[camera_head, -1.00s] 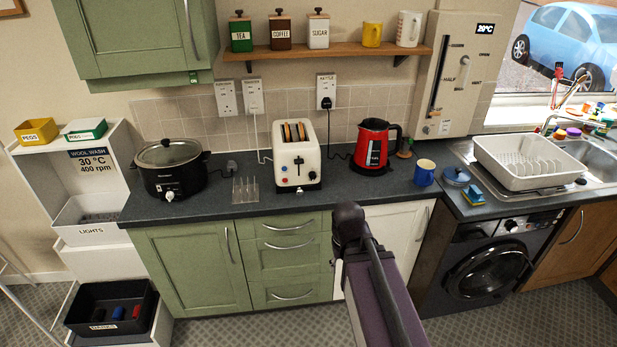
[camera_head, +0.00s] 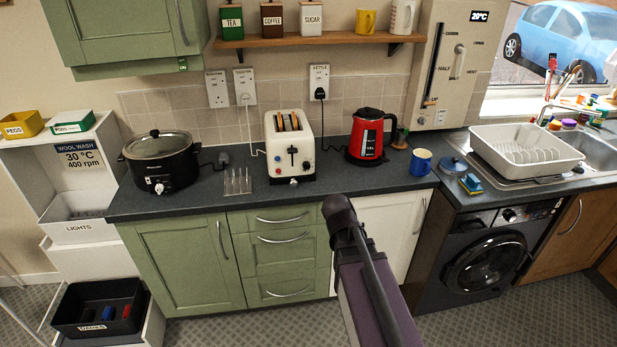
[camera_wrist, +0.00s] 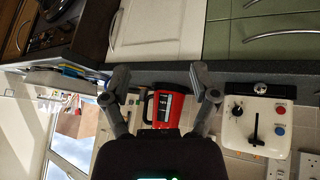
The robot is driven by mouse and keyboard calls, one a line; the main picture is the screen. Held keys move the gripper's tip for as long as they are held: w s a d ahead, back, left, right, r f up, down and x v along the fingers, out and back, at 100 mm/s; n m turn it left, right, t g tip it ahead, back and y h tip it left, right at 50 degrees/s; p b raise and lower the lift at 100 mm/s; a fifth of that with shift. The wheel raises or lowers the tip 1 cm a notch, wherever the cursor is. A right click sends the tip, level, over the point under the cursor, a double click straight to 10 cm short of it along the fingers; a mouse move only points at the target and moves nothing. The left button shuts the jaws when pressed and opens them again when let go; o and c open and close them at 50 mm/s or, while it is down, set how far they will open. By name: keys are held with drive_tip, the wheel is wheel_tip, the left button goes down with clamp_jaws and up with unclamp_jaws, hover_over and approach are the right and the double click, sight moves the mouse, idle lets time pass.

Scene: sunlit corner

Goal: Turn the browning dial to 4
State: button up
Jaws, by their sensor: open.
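The white toaster (camera_head: 280,160) stands on the counter with toast in its slots. Its front has a black lever, red and blue buttons, a black knob (camera_head: 306,165) at lower right, and another small knob (camera_head: 294,181) on the dark strip at its base. Markings are too small to read. In the wrist view, which is upside down, the toaster (camera_wrist: 266,140) is at the right, with the black knob (camera_wrist: 237,111) on its near side. My gripper (camera_wrist: 160,76) is open and empty, its fingers apart in front of the red kettle, well away from the toaster.
The red kettle (camera_head: 370,135) and blue mug (camera_head: 421,162) stand right of the toaster. A clear rack (camera_head: 237,183) and black slow cooker (camera_head: 162,165) stand left. A cable runs behind the toaster. The counter's front strip by the toaster is clear.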

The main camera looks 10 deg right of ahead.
drive_tip(key=w+d+m+t+h+b, duration=0.1)
drive_tip(key=w+d+t+h+b, duration=0.15)
drive_tip(key=w, duration=0.35)
drive_tip(key=n+t+y+b, duration=0.4)
drive_tip(key=t+y+b, duration=0.4)
drive_tip(key=t+b, duration=0.3)
approach(308, 169)
drive_tip(key=shift+s+d+r+g+b, duration=0.1)
drive_tip(key=shift+s+r+g+b, duration=0.15)
drive_tip(key=shift+s, duration=0.6)
drive_tip(key=shift+s+r+g+b, duration=0.1)
drive_tip(key=shift+s+r+b, duration=0.1)
drive_tip(key=shift+s, duration=0.6)
drive_tip(key=shift+w, duration=0.1)
drive_tip(key=w, duration=0.9)
drive_tip(key=w+a, duration=0.1)
drive_tip(key=w, duration=0.3)
drive_tip(key=shift+w, duration=0.3)
drive_tip(key=shift+d, duration=0.15)
clamp_jaws()
